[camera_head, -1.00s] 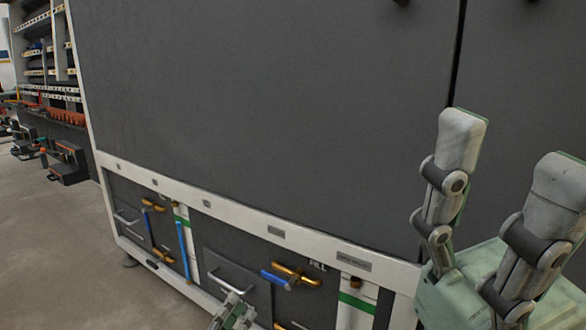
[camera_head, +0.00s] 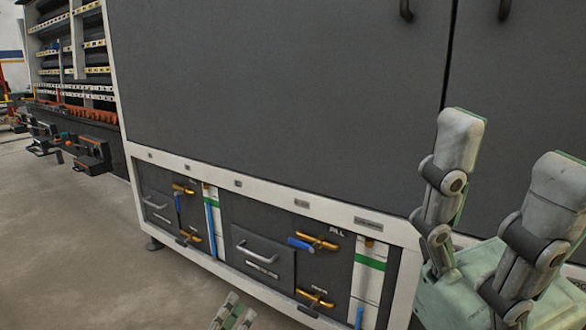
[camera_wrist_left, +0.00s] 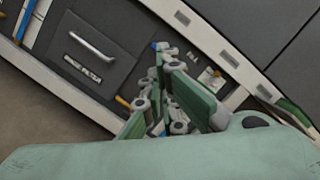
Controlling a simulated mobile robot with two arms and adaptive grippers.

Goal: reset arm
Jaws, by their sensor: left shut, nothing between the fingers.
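My left gripper (camera_head: 232,311) shows only by its fingertips at the bottom edge of the head view, in front of the lower cabinet panel. In the left wrist view its green and grey fingers (camera_wrist_left: 158,85) lie close together, shut with nothing held. My right gripper (camera_head: 515,145) stands large at the right of the head view. Its two fingers point up and are wide apart, with nothing between them. Neither gripper visibly touches the cabinet; the arms behind them are mostly hidden.
A large dark grey cabinet (camera_head: 280,90) with a white frame fills the middle. Its lower panel has drawer handles (camera_head: 258,252), brass valves with blue levers (camera_head: 314,243) and pipes. A tool rack (camera_head: 75,70) stands at the far left. Grey floor (camera_head: 60,230) is clear at left.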

